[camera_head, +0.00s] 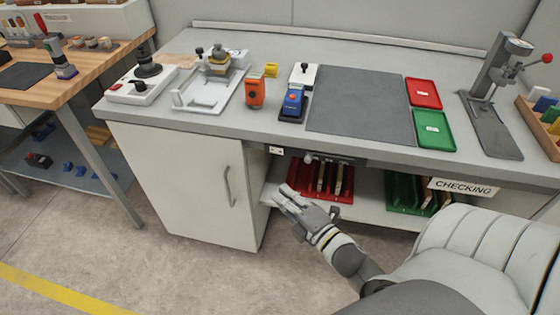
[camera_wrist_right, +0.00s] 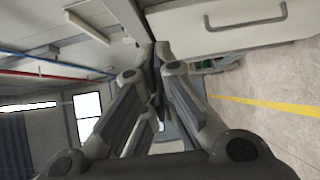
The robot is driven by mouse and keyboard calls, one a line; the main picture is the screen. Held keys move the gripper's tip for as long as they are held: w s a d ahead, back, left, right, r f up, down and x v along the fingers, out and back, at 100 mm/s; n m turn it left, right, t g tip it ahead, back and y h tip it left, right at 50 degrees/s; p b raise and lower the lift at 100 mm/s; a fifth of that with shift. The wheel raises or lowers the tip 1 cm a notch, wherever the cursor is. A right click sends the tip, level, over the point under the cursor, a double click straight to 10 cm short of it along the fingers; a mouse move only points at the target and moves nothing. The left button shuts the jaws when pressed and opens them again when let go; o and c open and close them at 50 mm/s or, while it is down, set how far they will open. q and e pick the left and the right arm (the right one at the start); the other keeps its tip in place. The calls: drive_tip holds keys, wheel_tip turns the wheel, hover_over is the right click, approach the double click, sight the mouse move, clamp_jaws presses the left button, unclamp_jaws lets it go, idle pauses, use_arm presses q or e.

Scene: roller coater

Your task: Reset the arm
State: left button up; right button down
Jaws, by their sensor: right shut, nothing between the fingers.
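My right gripper (camera_head: 287,196) is in front of the workbench, below the edge of its top, near the open lower shelf and the white cabinet door. It is shut and empty. In the right wrist view its two fingers (camera_wrist_right: 157,62) meet close to a pale panel with a handle. My right arm comes in from the lower right of the head view. My left gripper is not in view.
The workbench (camera_head: 282,128) holds a grey mat (camera_head: 360,105), a red tray (camera_head: 424,93), a green tray (camera_head: 433,129), an orange device (camera_head: 255,93) and a press stand (camera_head: 490,110). A red rack (camera_head: 320,185) stands on the lower shelf.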

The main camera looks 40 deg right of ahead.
drive_tip(key=s+a+f+m+g, duration=0.1)
drive_tip(key=s+f+m+g, duration=0.2)
drive_tip(key=f, duration=0.7)
drive_tip(key=s+a+f+m+g+h, duration=0.1)
drive_tip(key=s+f+m+g, duration=0.15)
drive_tip(key=f, duration=0.85)
drive_tip(key=s+f+m+g, duration=0.3)
drive_tip(key=s+f+m, duration=0.1)
drive_tip(key=f, duration=0.6)
drive_tip(key=s+a+f+m+g, duration=0.2)
drive_tip(key=s+f, duration=0.6)
drive_tip(key=s, duration=0.5)
drive_tip(key=s+a+f+m+g, duration=0.2)
drive_tip(key=s+f+m+g, duration=0.2)
drive_tip(key=s+f, duration=0.5)
drive_tip(key=s+g, duration=0.2)
drive_tip(key=s, duration=0.2)
drive_tip(key=shift+a+f+m, duration=0.2)
drive_tip(key=shift+a+m, duration=0.15)
drive_tip(key=shift+a, duration=0.05)
drive_tip(key=shift+g, duration=0.25)
